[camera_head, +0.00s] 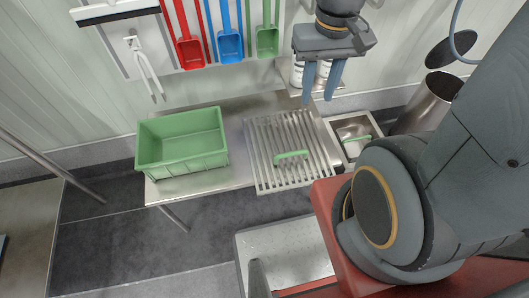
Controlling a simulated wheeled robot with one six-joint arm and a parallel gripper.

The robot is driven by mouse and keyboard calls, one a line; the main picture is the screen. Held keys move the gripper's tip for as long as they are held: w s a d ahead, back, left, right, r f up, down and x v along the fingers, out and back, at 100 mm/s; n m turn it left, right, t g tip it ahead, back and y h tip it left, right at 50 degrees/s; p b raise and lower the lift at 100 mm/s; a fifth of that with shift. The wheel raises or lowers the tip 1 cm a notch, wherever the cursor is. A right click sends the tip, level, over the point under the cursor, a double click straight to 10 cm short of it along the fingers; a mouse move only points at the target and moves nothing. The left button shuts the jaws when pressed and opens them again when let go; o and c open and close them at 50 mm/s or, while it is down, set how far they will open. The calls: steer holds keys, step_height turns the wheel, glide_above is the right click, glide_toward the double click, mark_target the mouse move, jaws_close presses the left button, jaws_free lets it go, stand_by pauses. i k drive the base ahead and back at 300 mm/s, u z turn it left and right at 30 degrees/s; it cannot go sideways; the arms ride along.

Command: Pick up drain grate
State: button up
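The drain grate (267,149) is a slatted metal panel with a green handle (292,154) on its top. It lies on the right part of a low metal table, right of a green crate. My gripper (319,100) hangs above and behind the grate's far right side, pointing down. Its two blue fingers are apart with nothing seen between them, and it does not touch the grate.
The green crate (181,163) stands on the metal table (233,172). A small metal basin (344,126) with a green item is right of the grate. A metal bin (425,104) with a raised lid stands farther right. Red, blue and green scoops (230,46) hang on the wall.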

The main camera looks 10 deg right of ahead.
mark_target(303, 154)
steer(key=u, duration=1.7)
steer(key=k, duration=0.85)
steer(key=z, duration=1.65)
